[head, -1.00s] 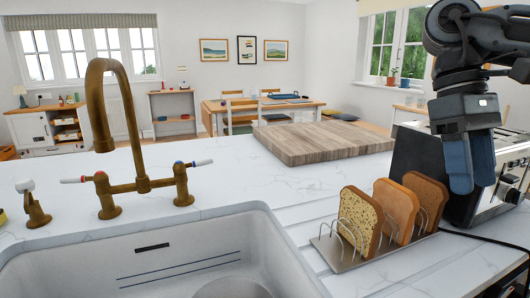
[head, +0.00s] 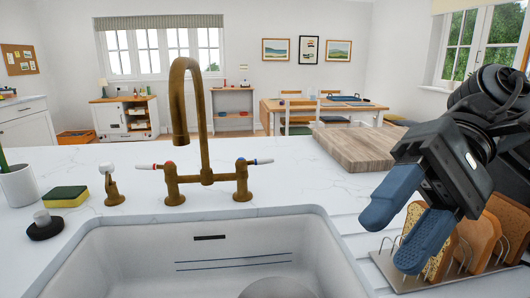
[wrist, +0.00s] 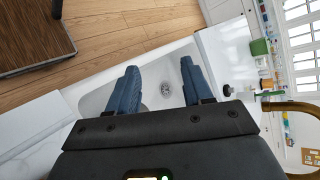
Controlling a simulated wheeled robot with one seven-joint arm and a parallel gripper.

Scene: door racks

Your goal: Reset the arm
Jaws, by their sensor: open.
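My gripper (head: 405,225) is at the right of the head view, with its two blue fingers apart and nothing between them. It points down and to the left, in front of the toast rack. In the wrist view my gripper (wrist: 158,90) shows both fingers spread over the white sink (wrist: 151,72), with the drain visible between them. The arm's upper links run off the right edge of the head view, so most of the arm is hidden.
A toast rack (head: 394,283) with bread slices stands behind my gripper. A brass faucet (head: 205,140) rises behind the sink (head: 110,255). A wooden board (head: 365,150) lies on the counter. A sponge (head: 66,196) is at left. The counter between faucet and board is clear.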

